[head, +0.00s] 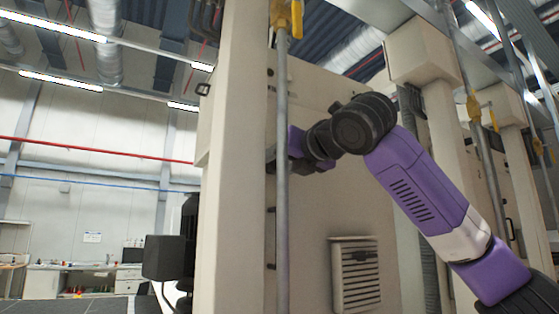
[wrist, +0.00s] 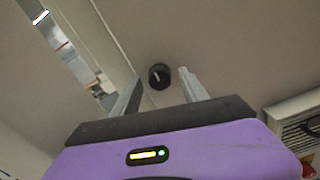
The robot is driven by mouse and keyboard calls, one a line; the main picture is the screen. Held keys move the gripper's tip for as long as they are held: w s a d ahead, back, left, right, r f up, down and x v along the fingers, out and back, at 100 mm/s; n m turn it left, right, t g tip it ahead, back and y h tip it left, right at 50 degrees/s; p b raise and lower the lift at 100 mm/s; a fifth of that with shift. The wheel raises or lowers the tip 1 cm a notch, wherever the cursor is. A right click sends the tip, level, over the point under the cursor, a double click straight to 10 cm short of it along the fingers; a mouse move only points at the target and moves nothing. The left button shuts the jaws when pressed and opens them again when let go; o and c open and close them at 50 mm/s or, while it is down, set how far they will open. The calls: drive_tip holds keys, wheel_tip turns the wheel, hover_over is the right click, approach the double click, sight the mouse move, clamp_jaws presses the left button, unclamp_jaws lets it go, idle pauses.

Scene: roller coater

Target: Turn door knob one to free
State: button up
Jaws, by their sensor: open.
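A round black door knob (wrist: 159,76) with a white mark sits on a beige panel door (wrist: 225,45) in the wrist view. My gripper (wrist: 160,90) is open. Its two grey fingers stand left and right of the knob, with nothing held between them. I cannot tell how deep the fingertips are relative to the knob. In the head view my arm reaches to the same beige door (head: 335,200), and my gripper (head: 283,150) is partly hidden by a grey pipe. The knob cannot be made out in the head view.
A grey vertical pipe (head: 282,220) and a thick beige post (head: 235,190) stand close to my gripper. A louvred vent (head: 358,278) is low on the door, also at the right of the wrist view (wrist: 300,128). A dark box (head: 168,258) is at lower left.

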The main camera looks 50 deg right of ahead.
drive_tip(key=shift+w, duration=0.1)
clamp_jaws()
drive_tip(key=shift+m, duration=0.3)
drive_tip(key=m, duration=0.3)
drive_tip(key=shift+m+p, duration=0.3)
drive_tip(key=shift+p, duration=0.05)
drive_tip(key=m, duration=0.4)
drive_tip(key=shift+m, duration=0.3)
drive_tip(key=m, duration=0.9)
